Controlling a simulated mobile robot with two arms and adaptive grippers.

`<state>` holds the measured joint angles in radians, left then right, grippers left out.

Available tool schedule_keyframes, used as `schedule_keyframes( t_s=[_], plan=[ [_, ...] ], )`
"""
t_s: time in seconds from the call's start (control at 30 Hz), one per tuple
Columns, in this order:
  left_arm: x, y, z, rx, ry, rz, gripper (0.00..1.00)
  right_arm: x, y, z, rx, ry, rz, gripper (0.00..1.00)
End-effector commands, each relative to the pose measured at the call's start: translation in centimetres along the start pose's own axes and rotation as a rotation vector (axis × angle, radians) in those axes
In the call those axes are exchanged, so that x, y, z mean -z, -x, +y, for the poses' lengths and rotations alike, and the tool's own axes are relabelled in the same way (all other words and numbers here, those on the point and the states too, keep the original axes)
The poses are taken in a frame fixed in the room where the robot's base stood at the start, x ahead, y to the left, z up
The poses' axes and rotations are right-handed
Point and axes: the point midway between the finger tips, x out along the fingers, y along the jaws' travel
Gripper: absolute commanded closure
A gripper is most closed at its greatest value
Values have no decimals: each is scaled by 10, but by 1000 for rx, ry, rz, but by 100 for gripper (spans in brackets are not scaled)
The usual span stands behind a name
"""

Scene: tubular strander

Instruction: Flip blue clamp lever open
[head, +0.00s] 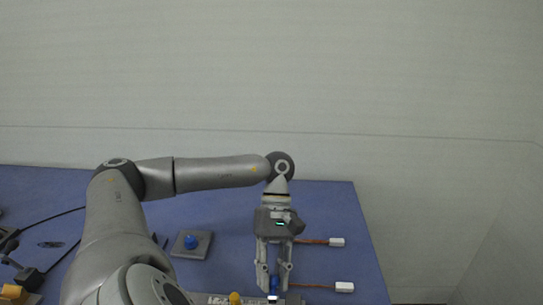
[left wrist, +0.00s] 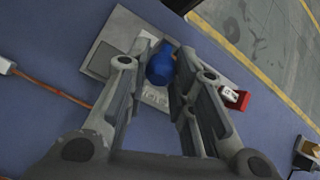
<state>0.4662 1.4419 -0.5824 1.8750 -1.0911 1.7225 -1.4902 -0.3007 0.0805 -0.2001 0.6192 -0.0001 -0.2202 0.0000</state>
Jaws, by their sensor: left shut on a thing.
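The blue clamp lever (left wrist: 160,68) stands between the fingers of my left gripper (left wrist: 156,84) in the left wrist view. It sits on a light grey plate with lettering (left wrist: 155,98). In the head view the left gripper (head: 273,284) points down at the table's near part, shut on the lever, and a bit of the lever's blue (head: 274,283) shows between the fingers. The fingers partly hide the lever and its base. My right gripper is in neither view.
The blue table (head: 335,215) ends at the right and against a pale wall. Orange cables with white connectors (head: 336,242) lie right of the gripper. A red block (left wrist: 235,97) is near the fingers in the left wrist view.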

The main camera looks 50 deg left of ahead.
Motion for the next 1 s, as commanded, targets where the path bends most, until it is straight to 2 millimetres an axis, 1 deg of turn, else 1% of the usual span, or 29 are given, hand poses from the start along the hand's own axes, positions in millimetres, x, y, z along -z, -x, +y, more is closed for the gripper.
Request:
schedule_keyframes(
  t_s=[0.03, 0.23, 0.27, 0.4, 0.67, 0.77, 0.87, 1.0],
  plan=[
    [5, -3, 3, -9, 10, 9, 100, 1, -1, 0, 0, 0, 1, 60],
    [5, -3, 3, -7, 10, 9, 100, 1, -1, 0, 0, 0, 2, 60],
    [5, -3, 3, -7, 10, 9, 76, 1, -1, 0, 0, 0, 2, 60],
    [4, -3, 2, -6, 8, 8, 58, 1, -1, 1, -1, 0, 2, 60],
    [3, -2, 2, -4, 4, 7, 58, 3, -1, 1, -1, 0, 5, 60],
    [3, 2, 2, -6, 3, 7, 58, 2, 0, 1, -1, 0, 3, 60],
    [3, 14, 3, -9, 2, 7, 58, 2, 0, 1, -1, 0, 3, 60],
    [3, 38, 4, -10, 2, 6, 58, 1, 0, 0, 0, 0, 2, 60]
  ],
)
